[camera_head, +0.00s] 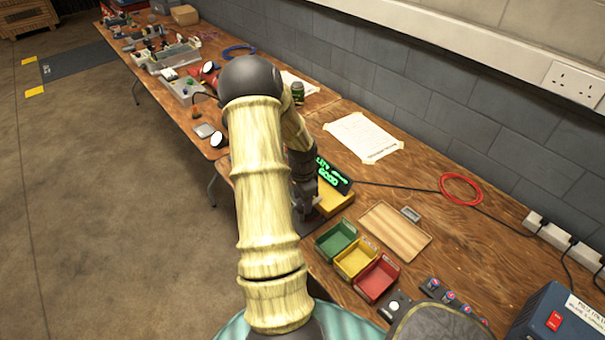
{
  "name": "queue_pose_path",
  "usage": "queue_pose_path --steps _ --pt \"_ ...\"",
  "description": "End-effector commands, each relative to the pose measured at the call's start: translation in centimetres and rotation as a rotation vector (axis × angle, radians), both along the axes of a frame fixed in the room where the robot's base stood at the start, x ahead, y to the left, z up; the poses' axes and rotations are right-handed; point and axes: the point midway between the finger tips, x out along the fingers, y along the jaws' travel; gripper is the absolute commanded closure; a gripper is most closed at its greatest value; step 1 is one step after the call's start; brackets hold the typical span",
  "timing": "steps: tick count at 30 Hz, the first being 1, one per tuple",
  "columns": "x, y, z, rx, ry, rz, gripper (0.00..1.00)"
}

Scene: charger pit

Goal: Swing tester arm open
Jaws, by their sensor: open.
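The tester is a yellow box (334,200) on the workbench, right of my arm. A dark display (333,174) with glowing green letters stands at its back; the lower word appears to read "GOOD". My gripper (305,192) points down at the left side of the tester, very close to it, and is open. Its fingers are small and partly hidden by my arm, so I cannot tell whether they touch anything. I cannot make out the tester arm; the gripper and my arm cover that side.
Green (336,240), yellow (356,259) and red (376,278) bins sit in front of the tester, beside a wooden tray (394,233). Several batteries and a blue box (558,318) lie to the right. A taped paper (362,138) and red cable coil (461,188) are near the wall.

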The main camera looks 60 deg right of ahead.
Motion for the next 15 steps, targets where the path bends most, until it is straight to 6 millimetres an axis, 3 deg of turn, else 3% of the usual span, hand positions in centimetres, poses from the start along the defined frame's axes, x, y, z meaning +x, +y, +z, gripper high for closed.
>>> queue_pose_path --steps 15 --pt "0.1 0.0 10.3 -0.005 -0.003 0.001 0.48"
